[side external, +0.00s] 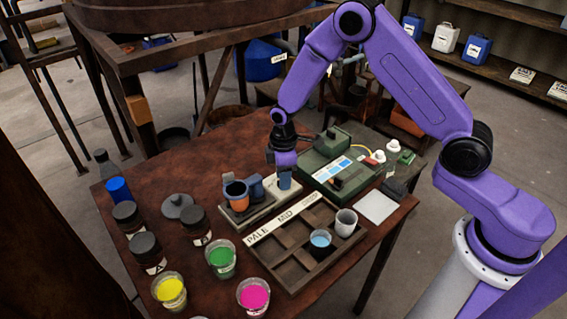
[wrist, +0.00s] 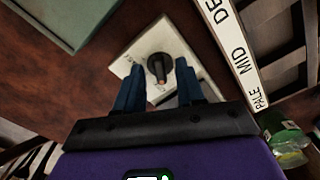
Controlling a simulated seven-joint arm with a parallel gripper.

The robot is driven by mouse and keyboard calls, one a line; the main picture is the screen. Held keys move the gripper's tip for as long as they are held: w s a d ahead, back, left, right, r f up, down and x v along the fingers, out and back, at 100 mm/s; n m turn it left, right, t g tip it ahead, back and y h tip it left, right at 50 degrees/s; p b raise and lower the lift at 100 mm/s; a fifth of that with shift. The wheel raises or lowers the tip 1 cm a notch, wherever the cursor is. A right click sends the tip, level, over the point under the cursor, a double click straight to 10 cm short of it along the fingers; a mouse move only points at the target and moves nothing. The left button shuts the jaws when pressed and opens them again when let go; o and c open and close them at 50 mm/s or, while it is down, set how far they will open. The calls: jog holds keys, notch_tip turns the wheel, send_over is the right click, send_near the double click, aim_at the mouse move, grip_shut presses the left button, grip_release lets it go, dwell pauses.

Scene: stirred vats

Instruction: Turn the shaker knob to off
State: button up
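The shaker knob (wrist: 158,68) is dark with an orange mark and sits on a cream plate (wrist: 140,45) in the wrist view. My gripper (wrist: 159,65) is open, its two blue fingers on either side of the knob in the picture. A gap shows beside the knob; I cannot tell whether the fingertips reach down to its level. In the side view the shaker's pale base (side external: 257,213) carries a dark cup with orange contents (side external: 237,196). My gripper (side external: 271,184) points down over its right part and hides the knob there.
A compartment tray (side external: 300,262) labelled PALE and MID lies in front, holding cups. A green device (side external: 336,163) stands behind right. Yellow (side external: 170,291), green (side external: 221,262) and magenta (side external: 254,296) cups and dark jars (side external: 146,252) stand left and front. A white square (side external: 377,207) lies right.

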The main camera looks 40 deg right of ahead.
notch_tip(320, 180, up, 17)
jog(key=shift+r, duration=0.15)
dwell(0.4)
jog(key=shift+s, duration=0.1)
jog(key=s+a+r, duration=0.1)
jog(key=s+r, duration=0.2)
jog(key=s, duration=1.2)
jog(key=s+d, duration=0.3)
jog(key=s, duration=0.5)
jog(key=s+d, duration=0.3)
jog(key=s, duration=0.6)
jog(key=shift+s+d, duration=0.15)
